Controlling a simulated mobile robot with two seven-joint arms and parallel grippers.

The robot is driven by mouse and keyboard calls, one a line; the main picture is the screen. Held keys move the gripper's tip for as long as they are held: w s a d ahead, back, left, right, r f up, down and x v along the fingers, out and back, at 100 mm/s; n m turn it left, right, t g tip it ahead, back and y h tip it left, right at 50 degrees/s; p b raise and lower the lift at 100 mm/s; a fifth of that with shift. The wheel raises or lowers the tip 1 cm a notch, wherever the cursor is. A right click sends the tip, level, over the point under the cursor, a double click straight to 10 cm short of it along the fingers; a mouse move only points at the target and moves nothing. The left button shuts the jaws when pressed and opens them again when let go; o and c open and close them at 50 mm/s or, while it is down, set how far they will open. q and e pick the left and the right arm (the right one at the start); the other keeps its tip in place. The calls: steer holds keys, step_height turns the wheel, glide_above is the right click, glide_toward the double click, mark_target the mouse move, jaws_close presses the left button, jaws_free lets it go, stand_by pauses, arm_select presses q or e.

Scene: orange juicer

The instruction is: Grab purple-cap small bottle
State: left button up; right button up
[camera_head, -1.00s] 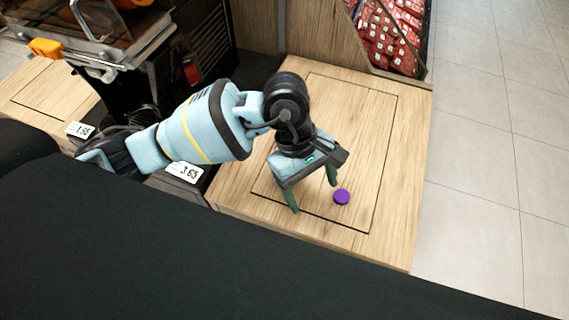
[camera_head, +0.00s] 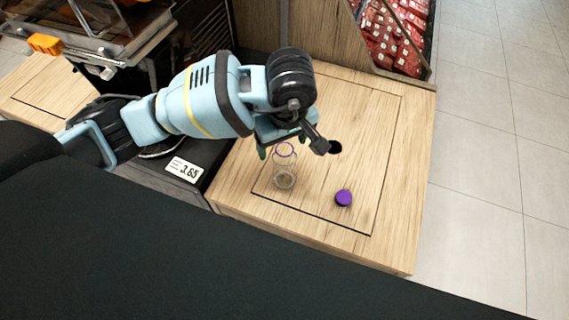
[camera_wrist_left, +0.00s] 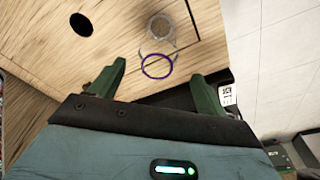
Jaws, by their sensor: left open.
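A small clear bottle (camera_head: 285,180) with a purple ring at its open top stands upright on the wooden counter. A separate purple cap (camera_head: 344,198) lies on the counter to its right. My left gripper (camera_head: 281,143) is open and empty, at the bottle's top end in the head view, with its fingers partly hidden. In the left wrist view, the bottle (camera_wrist_left: 160,32) and its purple ring lie ahead of the open left gripper (camera_wrist_left: 158,78), roughly in line with the gap between the fingers. I cannot tell whether they touch. My right gripper is not in view.
The wooden counter (camera_head: 391,180) has a dark round hole (camera_head: 335,147) right of the gripper. A black machine with a 3.65 price tag (camera_head: 183,170) stands left. Red packets (camera_head: 400,40) sit in a bin behind. The counter's right side is clear.

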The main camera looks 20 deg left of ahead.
mark_target(285, 164)
arm_select(q)
steer(key=f, duration=0.5)
steer(key=shift+w, duration=0.3)
steer(key=c, duration=1.3)
